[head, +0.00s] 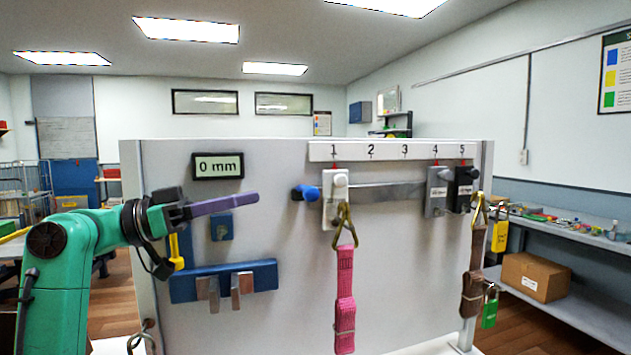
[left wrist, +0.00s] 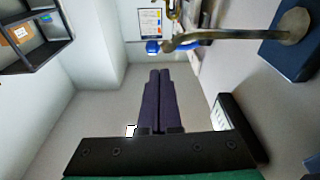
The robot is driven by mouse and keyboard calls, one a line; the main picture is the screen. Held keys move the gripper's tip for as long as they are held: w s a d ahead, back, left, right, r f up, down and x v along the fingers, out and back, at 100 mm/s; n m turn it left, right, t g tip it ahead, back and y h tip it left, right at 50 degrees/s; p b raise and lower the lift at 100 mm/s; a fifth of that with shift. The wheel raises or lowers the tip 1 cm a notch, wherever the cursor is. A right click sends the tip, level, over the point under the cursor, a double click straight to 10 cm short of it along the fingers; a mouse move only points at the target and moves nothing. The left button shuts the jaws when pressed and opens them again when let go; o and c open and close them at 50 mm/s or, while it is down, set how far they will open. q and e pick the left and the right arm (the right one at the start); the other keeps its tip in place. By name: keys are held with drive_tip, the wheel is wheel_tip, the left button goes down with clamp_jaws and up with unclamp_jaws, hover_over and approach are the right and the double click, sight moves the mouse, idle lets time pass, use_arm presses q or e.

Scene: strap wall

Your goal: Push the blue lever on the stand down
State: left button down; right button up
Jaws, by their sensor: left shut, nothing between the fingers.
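The blue lever end (head: 305,192) shows as a short rounded handle at the left side of the white clamp (head: 336,205) on the upright grey panel (head: 285,255). My left gripper (head: 256,197) is shut and empty, its purple fingers pointing right. In the head view its tips are a short way left of the blue end, with a visible gap. In the left wrist view the shut fingers (left wrist: 158,72) point up the picture, and a blue knob (left wrist: 152,46) shows just beyond their tips beside a metal rod. The depth between them is hard to tell. My right gripper is not in view.
A display (head: 217,166) reads 0 mm above my left gripper. A blue bracket with metal hooks (head: 223,280) is below it. A pink strap (head: 345,300) hangs from the white clamp. A grey clamp (head: 436,191) and a black clamp (head: 463,188) are farther right.

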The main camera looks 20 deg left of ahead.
sight(309, 196)
use_arm(q)
drive_tip(key=s+r+p+x, duration=0.1)
drive_tip(key=p+x, duration=0.4)
drive_tip(key=x, duration=0.4)
drive_tip(key=shift+d+r, duration=0.2)
drive_tip(key=shift+d, duration=0.2)
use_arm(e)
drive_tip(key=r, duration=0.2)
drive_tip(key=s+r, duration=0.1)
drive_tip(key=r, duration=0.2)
use_arm(q)
drive_tip(key=f+b, duration=0.1)
drive_tip(key=f+m+b, duration=0.1)
drive_tip(key=b, duration=0.1)
drive_tip(key=f+m+b, duration=0.1)
drive_tip(key=b, duration=0.1)
drive_tip(key=shift+s+d+h, duration=0.25)
drive_tip(key=shift+s+h, duration=0.05)
drive_tip(key=shift+s, duration=0.05)
drive_tip(key=shift+s+r, duration=0.1)
drive_tip(key=shift+r, duration=0.15)
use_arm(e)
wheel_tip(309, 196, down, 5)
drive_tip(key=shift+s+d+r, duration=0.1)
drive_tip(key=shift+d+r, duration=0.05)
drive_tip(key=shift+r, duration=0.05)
use_arm(q)
drive_tip(key=shift+f, duration=0.1)
